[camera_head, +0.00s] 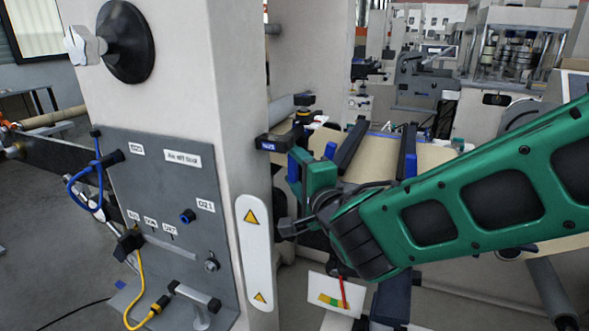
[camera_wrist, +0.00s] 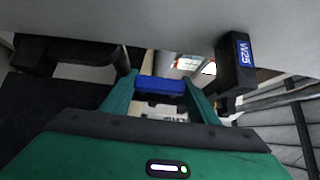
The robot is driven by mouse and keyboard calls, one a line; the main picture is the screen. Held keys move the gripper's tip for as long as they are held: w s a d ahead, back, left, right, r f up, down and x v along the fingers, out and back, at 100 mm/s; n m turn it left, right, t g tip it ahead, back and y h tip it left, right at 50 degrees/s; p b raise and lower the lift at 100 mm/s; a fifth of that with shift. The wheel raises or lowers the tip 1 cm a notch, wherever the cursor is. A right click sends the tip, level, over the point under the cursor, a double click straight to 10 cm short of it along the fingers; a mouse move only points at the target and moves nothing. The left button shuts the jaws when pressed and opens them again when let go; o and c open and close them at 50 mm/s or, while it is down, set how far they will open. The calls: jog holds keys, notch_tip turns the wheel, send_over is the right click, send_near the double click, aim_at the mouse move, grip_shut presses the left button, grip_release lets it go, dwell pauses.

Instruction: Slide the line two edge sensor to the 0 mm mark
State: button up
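A dark box with a blue display reading W25 (camera_head: 268,144) sticks out beside the pale machine column. It also shows in the wrist view (camera_wrist: 237,62), to the right of my fingers. My gripper (camera_head: 309,172) is just below and right of it, close to the column. In the wrist view my two green fingers (camera_wrist: 160,95) stand well apart. A blue block (camera_wrist: 162,85) with a dark underside shows between them; I cannot tell whether they touch it. No 0 mm mark is readable. Which part is the line two edge sensor is not clear.
The column's side (camera_head: 185,75) blocks the left. A grey panel (camera_head: 170,210) with cables and labels is fixed to it. A white card with a green, yellow and red scale (camera_head: 325,299) is below my arm. Dark bars (camera_head: 352,146) cross the brown paper web (camera_head: 432,153) behind.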

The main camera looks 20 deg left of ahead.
jog(key=shift+w, duration=0.5)
jog(key=o, duration=1.2)
jog(key=shift+s, duration=0.1)
jog(key=v, duration=1)
jog(key=shift+s+d, duration=0.1)
jog(key=shift+d, duration=0.25)
